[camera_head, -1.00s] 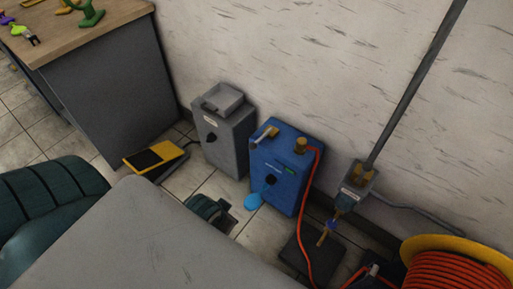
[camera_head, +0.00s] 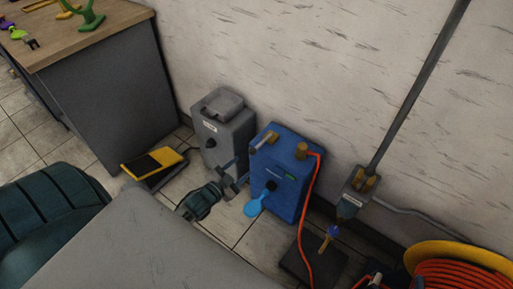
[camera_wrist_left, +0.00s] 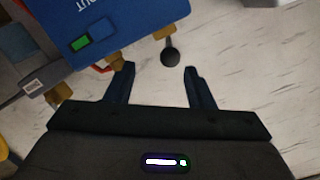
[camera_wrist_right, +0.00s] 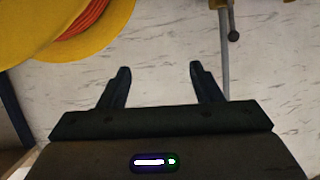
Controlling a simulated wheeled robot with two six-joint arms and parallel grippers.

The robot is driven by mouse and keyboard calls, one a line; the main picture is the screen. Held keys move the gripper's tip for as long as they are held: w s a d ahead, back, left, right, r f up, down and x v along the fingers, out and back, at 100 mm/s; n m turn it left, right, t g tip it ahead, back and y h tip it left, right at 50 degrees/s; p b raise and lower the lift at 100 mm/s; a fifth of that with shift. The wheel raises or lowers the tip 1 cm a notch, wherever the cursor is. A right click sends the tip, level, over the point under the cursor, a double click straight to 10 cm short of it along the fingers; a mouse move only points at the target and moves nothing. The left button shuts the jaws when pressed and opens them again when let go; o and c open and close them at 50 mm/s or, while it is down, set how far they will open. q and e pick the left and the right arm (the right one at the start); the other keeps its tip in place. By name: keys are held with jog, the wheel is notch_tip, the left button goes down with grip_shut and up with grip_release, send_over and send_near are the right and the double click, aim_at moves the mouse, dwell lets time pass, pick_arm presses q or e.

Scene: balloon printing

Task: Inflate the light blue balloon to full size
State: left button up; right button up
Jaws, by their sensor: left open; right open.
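The light blue balloon (camera_head: 254,206) hangs small and limp at the front of the blue machine (camera_head: 285,182), below its dark round fitting (camera_head: 271,186). My left gripper (camera_head: 238,174) is open and empty, between the grey box and the blue machine, just left of the balloon. In the left wrist view, the blue machine (camera_wrist_left: 130,20) fills the top, with its green display, and a dark ball knob (camera_wrist_left: 170,57) shows beyond the gap between the open fingers (camera_wrist_left: 160,70). The balloon is not visible there. My right gripper (camera_wrist_right: 157,70) is open and empty.
A grey box (camera_head: 222,132) stands left of the blue machine, with a yellow and black pedal (camera_head: 152,164) on the floor. An orange hose (camera_head: 309,210) runs down the machine's right side. A yellow reel (camera_head: 455,255) stands at the right. A workbench (camera_head: 85,35) is at upper left.

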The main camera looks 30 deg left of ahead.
aim_at(256, 147)
pick_arm(q)
jog(key=shift+m+t+h, duration=0.4)
jog(key=shift+m+t, duration=0.1)
jog(key=shift+t, duration=0.1)
jog(key=w, duration=0.9)
jog(key=shift+w+r+b, duration=0.25)
jog(key=shift+w+b, duration=0.1)
jog(key=shift+w, duration=0.75)
pick_arm(e)
jog(key=shift+w+d+r+t, duration=0.1)
jog(key=shift+w+r+t, duration=0.25)
jog(key=shift+r+t, duration=0.4)
jog(key=shift+w+d+r+t, duration=0.1)
jog(key=shift+w+r+t, duration=0.35)
jog(key=shift+r, duration=0.55)
jog(key=shift+w+r+t, duration=0.3)
jog(key=shift+r+t, duration=0.3)
jog(key=shift+r, duration=0.3)
pick_arm(q)
jog(key=shift+c, duration=0.4)
grip_shut()
